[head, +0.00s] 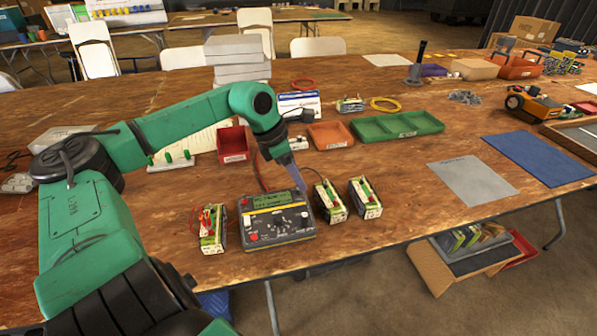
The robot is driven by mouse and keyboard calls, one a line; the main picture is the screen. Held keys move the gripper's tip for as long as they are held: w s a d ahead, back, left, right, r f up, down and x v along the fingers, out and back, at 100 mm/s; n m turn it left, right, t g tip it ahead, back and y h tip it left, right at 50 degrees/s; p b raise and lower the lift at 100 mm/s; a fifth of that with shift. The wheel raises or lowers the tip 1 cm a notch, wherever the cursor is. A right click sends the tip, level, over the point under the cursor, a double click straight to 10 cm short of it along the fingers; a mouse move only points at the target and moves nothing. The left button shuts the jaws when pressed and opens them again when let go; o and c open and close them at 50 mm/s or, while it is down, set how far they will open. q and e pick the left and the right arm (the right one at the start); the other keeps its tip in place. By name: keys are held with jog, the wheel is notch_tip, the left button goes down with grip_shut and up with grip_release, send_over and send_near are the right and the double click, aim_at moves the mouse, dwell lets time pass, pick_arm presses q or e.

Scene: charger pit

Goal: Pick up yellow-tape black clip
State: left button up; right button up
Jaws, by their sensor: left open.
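The charger (275,228), a dark box with a green screen and red knobs, sits near the table's front edge. A green-and-white battery pack (212,230) with red leads stands on its left. Two more packs, one close by (329,203) and one farther right (365,199), stand on its right with dark leads on top. The yellow-tape black clip is too small to make out for certain among these leads. My left gripper (299,182) is open and points down just above the charger's back right, left of the near right pack. My right gripper is out of view.
Behind are a red bin (232,145), an orange tray (331,136) and a green divided tray (396,125). A grey mat (473,180) and a blue mat (540,158) lie at right.

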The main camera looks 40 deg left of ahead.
pick_arm(q)
jog(key=shift+w+d+f, duration=0.2)
jog(key=shift+f, duration=0.45)
grip_shut()
notch_tip(320, 180, up, 20)
jog(key=p, duration=0.1)
